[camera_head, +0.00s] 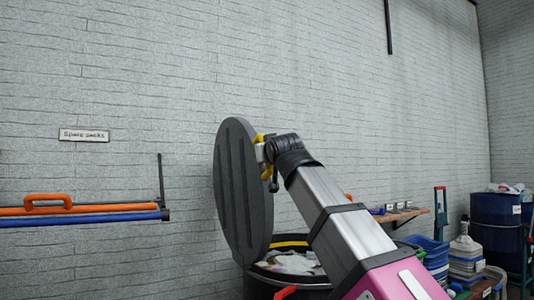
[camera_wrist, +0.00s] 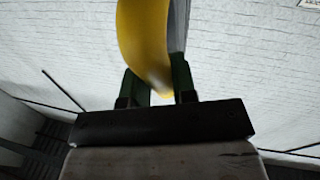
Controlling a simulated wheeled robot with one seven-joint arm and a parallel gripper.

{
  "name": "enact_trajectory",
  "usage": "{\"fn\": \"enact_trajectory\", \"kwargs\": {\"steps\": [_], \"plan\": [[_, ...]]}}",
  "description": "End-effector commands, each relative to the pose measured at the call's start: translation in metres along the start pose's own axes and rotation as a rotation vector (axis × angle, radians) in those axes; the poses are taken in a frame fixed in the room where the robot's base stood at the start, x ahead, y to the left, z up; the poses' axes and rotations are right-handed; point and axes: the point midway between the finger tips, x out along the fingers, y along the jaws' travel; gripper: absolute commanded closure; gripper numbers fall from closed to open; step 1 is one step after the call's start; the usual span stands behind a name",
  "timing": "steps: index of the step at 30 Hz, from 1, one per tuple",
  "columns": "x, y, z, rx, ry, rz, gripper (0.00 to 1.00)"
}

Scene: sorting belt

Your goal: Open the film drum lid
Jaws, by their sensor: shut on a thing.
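The film drum (camera_head: 285,282) is a dark drum with a yellow band inside its rim and pale crumpled material within. Its dark grey round lid (camera_head: 238,190) stands raised, nearly upright, at the drum's left side. My gripper (camera_head: 262,158) is at the upper right part of the lid, by a yellow handle (camera_head: 259,139). In the wrist view the yellow handle (camera_wrist: 145,42) runs down between the two dark fingers of my gripper (camera_wrist: 158,88), which is shut on it. My arm hides the drum's right part.
An orange-handled item (camera_head: 48,203) and a blue bar lie along the wall at left. At right are a small wooden shelf (camera_head: 400,215), stacked blue trays (camera_head: 432,255) and a blue barrel (camera_head: 495,222). A "Spare sacks" sign (camera_head: 84,135) hangs on the brick wall.

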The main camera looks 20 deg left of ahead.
Motion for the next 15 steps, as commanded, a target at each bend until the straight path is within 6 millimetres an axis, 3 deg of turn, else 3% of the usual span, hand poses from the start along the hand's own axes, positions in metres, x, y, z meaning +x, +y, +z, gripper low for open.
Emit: {"fn": "enact_trajectory", "kwargs": {"steps": [1,2,3,15], "plan": [[-0.0001,-0.0001,0.0025,0.002,-0.007,0.000,1.00],[-0.0001,0.0000,0.0026,0.002,-0.007,0.000,0.65],[-0.0001,0.0000,0.0025,0.002,-0.007,0.000,0.52],[-0.0069,0.0002,0.0015,0.001,-0.003,0.000,0.49]]}}
